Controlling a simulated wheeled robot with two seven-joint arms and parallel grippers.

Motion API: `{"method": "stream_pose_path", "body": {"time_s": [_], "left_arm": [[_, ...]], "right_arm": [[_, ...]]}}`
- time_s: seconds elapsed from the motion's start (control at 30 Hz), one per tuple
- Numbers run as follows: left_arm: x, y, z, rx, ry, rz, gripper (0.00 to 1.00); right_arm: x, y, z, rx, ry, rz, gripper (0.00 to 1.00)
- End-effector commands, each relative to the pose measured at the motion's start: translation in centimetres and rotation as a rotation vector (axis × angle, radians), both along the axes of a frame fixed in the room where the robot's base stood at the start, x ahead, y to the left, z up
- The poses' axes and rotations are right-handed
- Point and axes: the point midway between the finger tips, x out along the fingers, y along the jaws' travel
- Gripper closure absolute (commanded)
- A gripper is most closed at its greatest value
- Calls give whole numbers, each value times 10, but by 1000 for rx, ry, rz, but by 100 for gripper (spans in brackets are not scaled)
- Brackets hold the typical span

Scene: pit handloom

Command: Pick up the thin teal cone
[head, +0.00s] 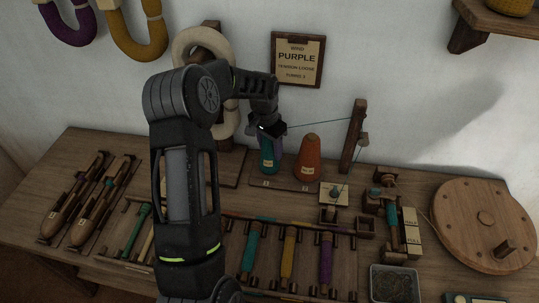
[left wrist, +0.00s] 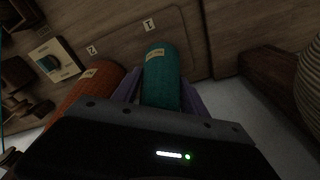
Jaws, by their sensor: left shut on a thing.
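The teal cone (head: 267,160) is upright at the back of the table, over the place marked 1 on a wooden board (head: 288,184). My left gripper (head: 270,135) reaches down from above and is shut on its upper part. In the left wrist view the two purple fingers flank the teal cone (left wrist: 161,72), which carries a small label. I cannot tell whether its base touches the board. A teal thread runs from near its top to a wooden post (head: 353,138). My right gripper is not in view.
An orange cone (head: 308,160) stands close to the right of the teal cone, by mark 2. Bobbins (head: 289,252) lie in a rack in front. A winding wheel (head: 484,222) is at right, shuttles (head: 66,208) at left. A sign (head: 298,60) hangs on the wall behind.

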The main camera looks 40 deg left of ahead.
Motion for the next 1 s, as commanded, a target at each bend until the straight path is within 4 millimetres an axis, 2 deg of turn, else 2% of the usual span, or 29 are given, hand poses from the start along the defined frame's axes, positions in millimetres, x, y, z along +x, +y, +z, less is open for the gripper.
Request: {"method": "stream_pose_path", "body": {"time_s": [0.03, 0.27, 0.57, 0.77, 1.0], "left_arm": [[0, 0, 0, 0, 0, 0, 73], [0, 0, 0, 0, 0, 0, 91], [0, 0, 1, 0, 0, 0, 92], [-3, -2, 8, 1, -2, 0, 92], [-3, -1, 39, 2, -3, 1, 92]], "right_arm": [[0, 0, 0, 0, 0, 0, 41], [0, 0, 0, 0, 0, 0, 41], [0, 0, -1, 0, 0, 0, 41], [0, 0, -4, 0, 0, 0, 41], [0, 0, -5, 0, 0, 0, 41]]}}
